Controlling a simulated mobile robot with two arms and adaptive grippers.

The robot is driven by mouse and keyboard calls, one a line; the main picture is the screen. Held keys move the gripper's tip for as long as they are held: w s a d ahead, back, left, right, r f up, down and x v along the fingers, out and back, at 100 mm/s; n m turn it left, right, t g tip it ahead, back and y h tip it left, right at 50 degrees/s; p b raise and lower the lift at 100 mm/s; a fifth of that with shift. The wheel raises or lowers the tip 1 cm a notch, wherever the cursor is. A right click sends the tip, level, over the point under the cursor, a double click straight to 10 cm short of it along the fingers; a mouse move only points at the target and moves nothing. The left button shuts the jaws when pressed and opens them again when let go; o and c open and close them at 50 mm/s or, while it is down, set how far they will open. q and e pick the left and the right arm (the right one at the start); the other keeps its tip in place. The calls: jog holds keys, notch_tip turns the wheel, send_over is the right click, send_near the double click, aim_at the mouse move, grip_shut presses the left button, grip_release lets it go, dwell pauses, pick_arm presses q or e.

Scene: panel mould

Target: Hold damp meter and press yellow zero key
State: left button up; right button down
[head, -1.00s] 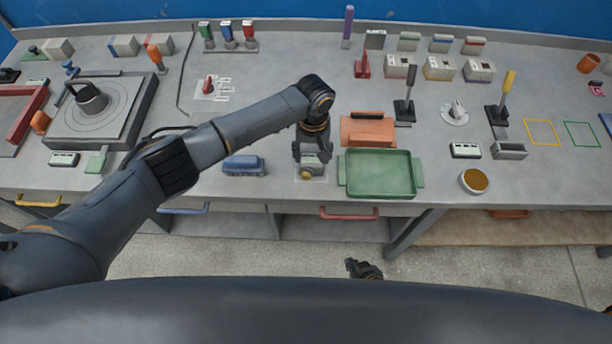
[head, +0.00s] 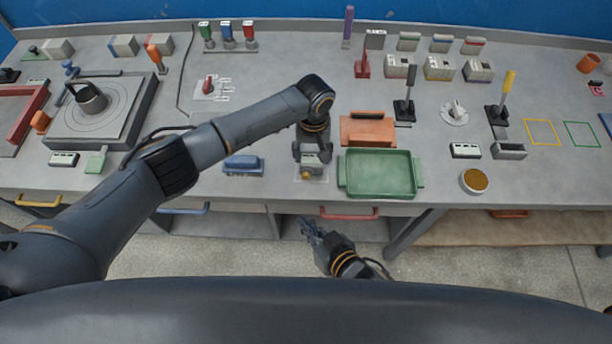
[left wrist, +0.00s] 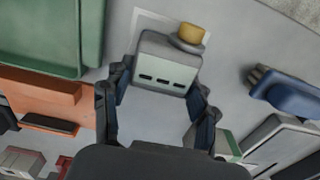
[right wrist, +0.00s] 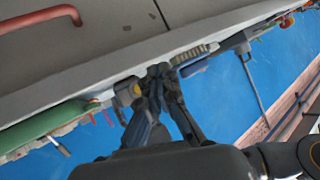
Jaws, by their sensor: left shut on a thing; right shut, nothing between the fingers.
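The damp meter (left wrist: 165,68) is a small grey box with a pale face and dark slots. It stands on a pale patch on the bench, also in the head view (head: 311,161). Its yellow key (left wrist: 191,34) sticks out on the side facing the bench's front edge and shows in the head view (head: 306,174). My left gripper (left wrist: 160,92) is shut on the meter, one finger on each side, from above. My right gripper (head: 307,228) is shut and empty, off the bench's front edge and below the meter in the head view; its fingertips (right wrist: 158,72) show in the right wrist view.
A green tray (head: 343,186) stands just right of the meter, with an orange block (head: 368,132) behind it. A blue object (head: 243,166) lies to the left. Drawer handles, one red (head: 349,214), stick out below the front edge.

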aim_at(308, 199)
pick_arm(q)
jog(key=shift+s, duration=0.1)
pick_arm(e)
jog(key=shift+w, duration=4.45)
jog(key=shift+w, duration=0.45)
jog(key=shift+w, duration=0.5)
jog(key=shift+s, duration=0.95)
